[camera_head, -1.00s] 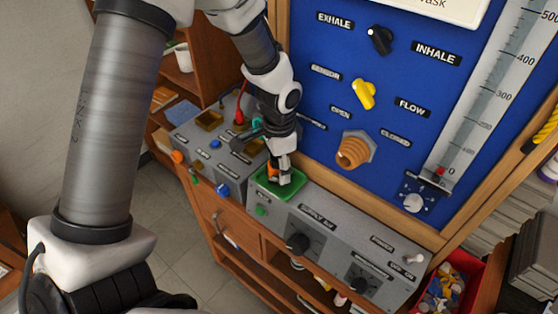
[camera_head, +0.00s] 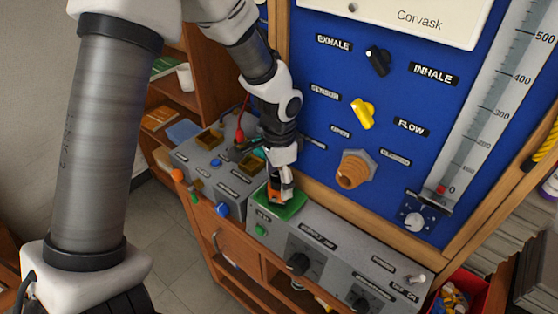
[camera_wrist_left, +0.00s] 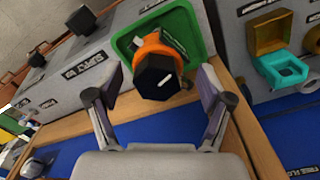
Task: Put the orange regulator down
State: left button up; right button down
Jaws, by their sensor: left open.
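The orange regulator (camera_wrist_left: 158,62), with a black knob end facing the camera, is at the green tray (camera_wrist_left: 201,40) in the left wrist view. In the head view the regulator (camera_head: 274,192) shows as a small orange patch beside my left fingers, over the green tray (camera_head: 292,208) on the grey console. My left gripper (camera_head: 284,192) is open, with its fingers on either side of the regulator. In the left wrist view the fingers (camera_wrist_left: 160,92) stand apart from it. Whether the regulator fully touches the tray floor is hard to tell. My right gripper is not in view.
The blue panel (camera_head: 310,100) with knobs and an orange-brown fitting (camera_head: 354,168) rises just behind the tray. A grey box (camera_head: 215,165) with an open yellow lid and teal holder (camera_wrist_left: 284,68) stands beside it. A red bin (camera_head: 462,297) is at the lower right.

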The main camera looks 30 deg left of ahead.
pick_arm(q)
notch_tip(320, 180, up, 10)
jog(key=shift+s+f+b, duration=0.1)
jog(key=shift+f+b, duration=0.05)
jog(key=shift+b, duration=0.3)
